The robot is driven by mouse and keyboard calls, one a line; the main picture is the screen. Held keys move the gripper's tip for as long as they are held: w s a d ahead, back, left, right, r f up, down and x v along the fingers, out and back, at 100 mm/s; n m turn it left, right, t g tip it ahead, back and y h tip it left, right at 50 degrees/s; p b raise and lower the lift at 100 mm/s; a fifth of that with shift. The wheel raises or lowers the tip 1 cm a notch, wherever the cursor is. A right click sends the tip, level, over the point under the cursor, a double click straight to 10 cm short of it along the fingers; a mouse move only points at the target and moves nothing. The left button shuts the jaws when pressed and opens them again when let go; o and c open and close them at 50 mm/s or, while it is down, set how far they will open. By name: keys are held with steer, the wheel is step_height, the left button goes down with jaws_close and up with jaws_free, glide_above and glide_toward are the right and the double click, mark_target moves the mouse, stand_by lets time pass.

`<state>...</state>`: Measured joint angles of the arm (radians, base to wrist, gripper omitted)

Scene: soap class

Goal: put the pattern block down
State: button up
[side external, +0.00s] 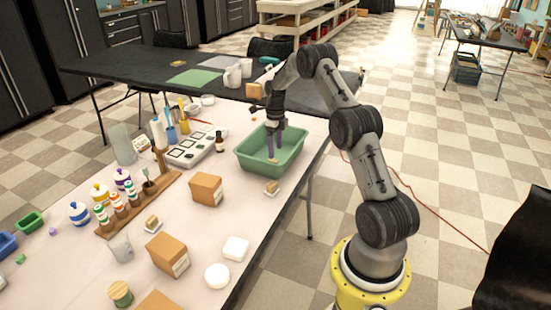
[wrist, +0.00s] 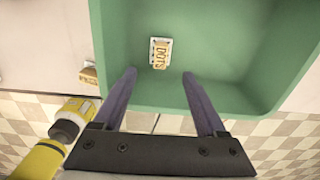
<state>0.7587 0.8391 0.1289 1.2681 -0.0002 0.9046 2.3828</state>
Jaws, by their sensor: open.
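A small tan block lettered "DOTS" (wrist: 161,53) on a white backing lies on the floor of the green tub (wrist: 225,97); I take it for the pattern block. It shows clearly in the wrist view. My gripper (wrist: 159,76) is open, its two purple-grey fingers apart, with the block ahead of the gap between the tips and nothing held. In the side view my gripper (side external: 271,156) points down into the green tub (side external: 243,160). I cannot make out the block there.
A small block on a white base (side external: 271,188) sits on the table just outside the tub's near wall. Cardboard boxes (side external: 206,189), bottles in a wooden rack (side external: 140,204) and white soap pieces (side external: 217,276) stand to the left. The table edge runs close to the tub's right side.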

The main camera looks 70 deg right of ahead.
mark_target(275, 160)
steer(key=a+r+n+t, duration=0.1)
steer(key=a+r+n, duration=0.4)
steer(key=r, duration=0.4)
steer(key=a+r+n, duration=0.3)
steer(key=a+r, duration=0.4)
steer(key=r, duration=0.1)
steer(key=s+a+r+n+t+h, duration=0.1)
steer(key=s+a+r+n, duration=0.3)
steer(key=a+r+n, duration=0.6)
steer(key=s+a+f+n+t, duration=0.1)
steer(key=s+a+n, duration=0.7)
steer(key=s+n, duration=0.1)
steer(key=s+a+f+n+t+y, duration=0.1)
steer(key=s+a+n+t, duration=0.1)
steer(key=s+a+n, duration=0.6)
steer(key=s+n, duration=0.1)
steer(key=s, duration=0.1)
steer(key=shift+s+f+t, duration=0.3)
steer(key=shift+s, duration=0.05)
